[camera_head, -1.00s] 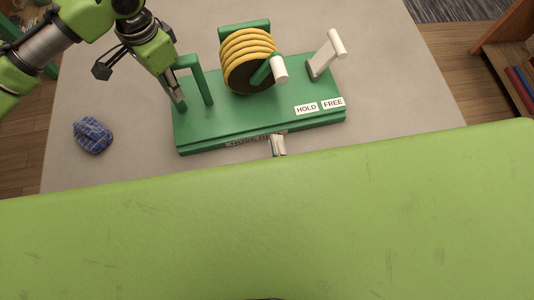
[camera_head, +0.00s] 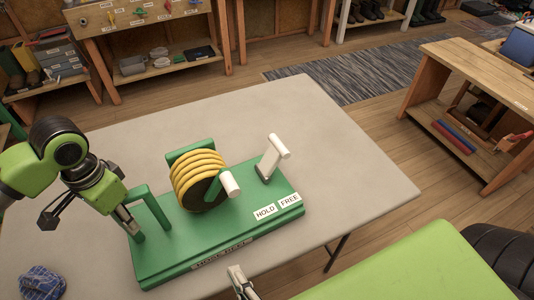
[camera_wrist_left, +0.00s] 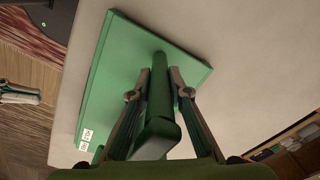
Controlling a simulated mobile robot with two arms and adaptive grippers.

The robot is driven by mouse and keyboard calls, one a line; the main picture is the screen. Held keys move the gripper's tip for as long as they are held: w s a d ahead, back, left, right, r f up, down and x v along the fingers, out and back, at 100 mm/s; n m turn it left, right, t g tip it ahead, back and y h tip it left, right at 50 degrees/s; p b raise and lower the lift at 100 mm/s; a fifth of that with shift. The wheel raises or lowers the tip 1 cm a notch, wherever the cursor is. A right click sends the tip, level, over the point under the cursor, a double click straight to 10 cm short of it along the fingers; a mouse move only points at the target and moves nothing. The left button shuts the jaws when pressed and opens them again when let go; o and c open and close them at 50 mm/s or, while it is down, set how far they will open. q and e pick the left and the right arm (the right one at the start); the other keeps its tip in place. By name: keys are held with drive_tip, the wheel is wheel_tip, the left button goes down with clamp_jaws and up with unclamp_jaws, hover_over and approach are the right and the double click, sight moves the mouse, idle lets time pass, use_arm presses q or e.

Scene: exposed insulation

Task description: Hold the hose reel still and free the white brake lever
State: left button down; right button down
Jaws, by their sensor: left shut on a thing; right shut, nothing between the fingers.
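The hose reel (camera_head: 201,180) carries a coiled yellow hose and a white crank knob (camera_head: 231,184). It stands on a green base (camera_head: 190,240). The white brake lever (camera_head: 269,160) rises from the right part of the base and leans to the right, behind the HOLD (camera_head: 265,212) and FREE (camera_head: 290,200) labels. My left gripper (camera_head: 132,222) is shut on a leg of the green handle (camera_head: 150,207) at the base's left end; the left wrist view shows its fingers on both sides of the green bar (camera_wrist_left: 159,100). My right gripper (camera_head: 240,280) is shut and empty in front of the base, apart from the lever.
The base stands on a grey table (camera_head: 350,185) with free room behind and to the right. A blue checked cloth item (camera_head: 42,282) lies at the near left. A wooden bench (camera_head: 480,85) stands at the right, and shelves (camera_head: 150,45) stand at the back.

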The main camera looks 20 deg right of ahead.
use_arm(q)
drive_tip(key=c, duration=2.1)
unclamp_jaws()
drive_tip(key=shift+s+f, duration=0.15)
drive_tip(key=shift+o, duration=1.4)
drive_tip(key=shift+w, duration=0.25)
drive_tip(key=shift+s+a+f, duration=0.1)
wheel_tip(320, 180, up, 8)
drive_tip(key=shift+f, duration=0.15)
